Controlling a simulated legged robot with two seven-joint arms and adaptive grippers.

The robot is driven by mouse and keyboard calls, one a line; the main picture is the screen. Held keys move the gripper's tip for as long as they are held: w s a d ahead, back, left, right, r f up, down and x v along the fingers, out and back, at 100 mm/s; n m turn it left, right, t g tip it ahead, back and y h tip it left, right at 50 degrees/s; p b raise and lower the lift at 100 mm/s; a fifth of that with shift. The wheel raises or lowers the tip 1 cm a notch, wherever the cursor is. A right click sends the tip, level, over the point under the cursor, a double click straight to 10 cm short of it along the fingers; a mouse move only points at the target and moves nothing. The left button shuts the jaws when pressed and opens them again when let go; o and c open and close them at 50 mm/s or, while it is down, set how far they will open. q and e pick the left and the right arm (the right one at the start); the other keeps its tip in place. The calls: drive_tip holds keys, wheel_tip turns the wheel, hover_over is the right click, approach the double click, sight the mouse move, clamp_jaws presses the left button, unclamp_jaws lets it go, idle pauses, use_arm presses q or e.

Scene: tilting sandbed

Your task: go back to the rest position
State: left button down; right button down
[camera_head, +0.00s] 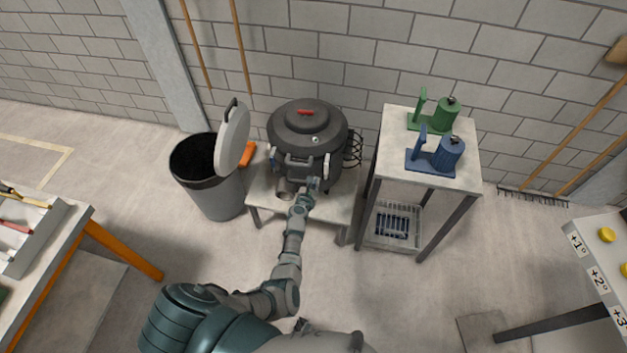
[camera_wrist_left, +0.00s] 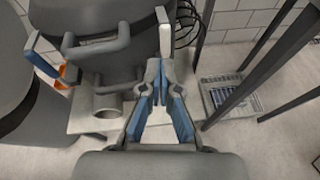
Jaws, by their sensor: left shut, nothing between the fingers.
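My left gripper (camera_head: 313,185) is stretched out from the lower left in the head view, in front of a dark grey round vessel with a lid (camera_head: 306,127). In the left wrist view the gripper (camera_wrist_left: 157,82) is shut with nothing between its fingers. Its fingertips are close to the vessel's front; I cannot tell whether they touch it. The vessel (camera_wrist_left: 100,70) shows a grey bar handle (camera_wrist_left: 97,45) and latches with white and blue parts (camera_wrist_left: 164,32). My right gripper is not in view.
The vessel stands on a low table (camera_head: 262,195). A grey bin (camera_head: 218,195) with a raised lid (camera_head: 233,138) is at its left. At its right, a stand (camera_head: 395,150) bears a green device (camera_head: 437,112) and a blue device (camera_head: 438,155). A workbench (camera_head: 75,225) is at far left.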

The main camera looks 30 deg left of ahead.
use_arm(q)
drive_tip(key=shift+s+r+p, duration=0.35)
drive_tip(key=shift+s+r, duration=0.25)
drive_tip(key=shift+s, duration=0.1)
drive_tip(key=shift+d, duration=0.25)
drive_tip(key=s+d+f+m+g+h, duration=0.1)
drive_tip(key=s+d+f+m+g, duration=0.25)
drive_tip(key=s+f+m, duration=0.75)
drive_tip(key=s+d+f+m+g+h, duration=0.2)
drive_tip(key=s+d+f+m+g, duration=0.15)
drive_tip(key=s+f+m, duration=0.8)
drive_tip(key=s+f+m+g, duration=0.2)
drive_tip(key=s+f+m, duration=0.2)
drive_tip(key=s, duration=0.8)
drive_tip(key=s+f+m+g, duration=0.2)
drive_tip(key=s+f+m, duration=0.2)
drive_tip(key=s, duration=0.9)
drive_tip(key=s+f+m+g+y, duration=0.1)
drive_tip(key=s+f+m, duration=0.3)
drive_tip(key=s+m, duration=0.4)
drive_tip(key=s+g, duration=0.1)
drive_tip(key=s, duration=0.3)
drive_tip(key=shift+s+a+f, duration=0.15)
drive_tip(key=shift+a+f, duration=0.05)
drive_tip(key=shift+f, duration=0.1)
drive_tip(key=shift+m, duration=0.25)
